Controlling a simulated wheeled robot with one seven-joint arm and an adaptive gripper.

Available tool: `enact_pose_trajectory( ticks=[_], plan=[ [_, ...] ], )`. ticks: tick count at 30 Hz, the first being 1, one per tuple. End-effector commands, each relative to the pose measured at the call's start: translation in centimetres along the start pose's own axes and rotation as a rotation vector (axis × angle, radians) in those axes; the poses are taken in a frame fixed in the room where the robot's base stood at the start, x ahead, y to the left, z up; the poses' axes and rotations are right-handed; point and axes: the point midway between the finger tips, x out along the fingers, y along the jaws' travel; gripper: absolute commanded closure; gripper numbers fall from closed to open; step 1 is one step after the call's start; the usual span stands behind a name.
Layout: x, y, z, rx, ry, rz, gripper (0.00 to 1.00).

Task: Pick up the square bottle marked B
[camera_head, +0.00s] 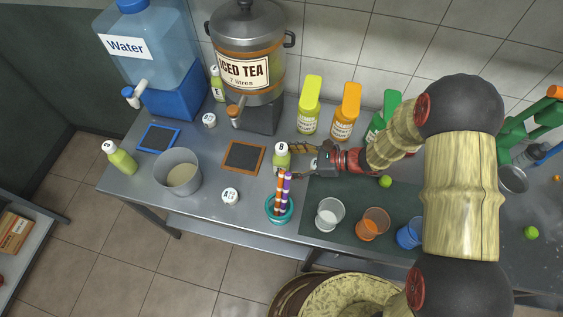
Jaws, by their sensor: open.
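The bottle marked B (282,161) stands upright on the steel counter, with a white top bearing the letter B and a green lower body. My gripper (291,160) reaches in from the right at the bottle's height. Its fingers are open, one on the far side and one on the near side of the bottle. I cannot tell whether either finger touches it. The near finger and the straws partly hide the bottle's lower part.
A teal cup (280,211) with striped straws stands close in front of the bottle. An orange-framed board (244,157) lies to its left. Tall colored bottles (309,117) stand behind.

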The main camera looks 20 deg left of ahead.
Motion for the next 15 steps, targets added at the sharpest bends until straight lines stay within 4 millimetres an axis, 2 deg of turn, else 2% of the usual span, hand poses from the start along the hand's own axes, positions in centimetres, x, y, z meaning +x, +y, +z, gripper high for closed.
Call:
enact_pose_trajectory(
  ticks=[1,5,13,15],
  plan=[
    [0.8,0.0,-0.1,-0.001,0.0,0.002,0.37],
    [1.9,0.0,0.0,-0.002,0.001,0.0,0.37],
    [2.0,-0.1,0.1,-0.002,0.001,-0.001,0.37],
    [2.0,-0.1,0.1,-0.002,0.001,-0.001,0.41]
  ],
)
